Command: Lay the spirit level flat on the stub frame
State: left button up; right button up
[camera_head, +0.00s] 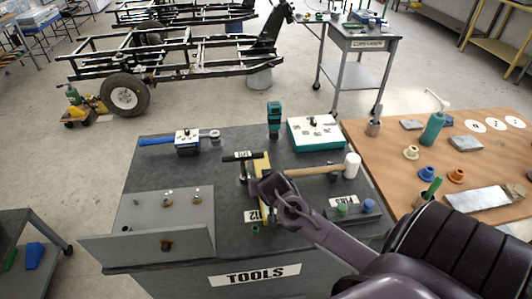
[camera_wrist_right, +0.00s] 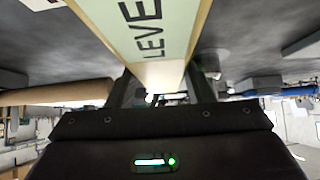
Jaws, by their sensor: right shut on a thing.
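The spirit level (camera_wrist_right: 150,30) is a long bar with yellow edges and a pale green face marked LEVEL. In the head view its yellow body (camera_head: 265,214) lies over the tool cart, partly hidden by my right gripper (camera_head: 268,186). In the right wrist view the level runs between the fingers of my right gripper (camera_wrist_right: 163,92), which is shut on it. I cannot tell whether the level touches the cart top. My left gripper is out of view.
A wooden bench (camera_head: 490,140) stands right. Open floor (camera_head: 80,160) lies between cart and frame.

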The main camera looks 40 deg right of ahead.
jog(key=o, duration=1.2)
jog(key=shift+f, duration=0.1)
jog(key=shift+o, duration=0.4)
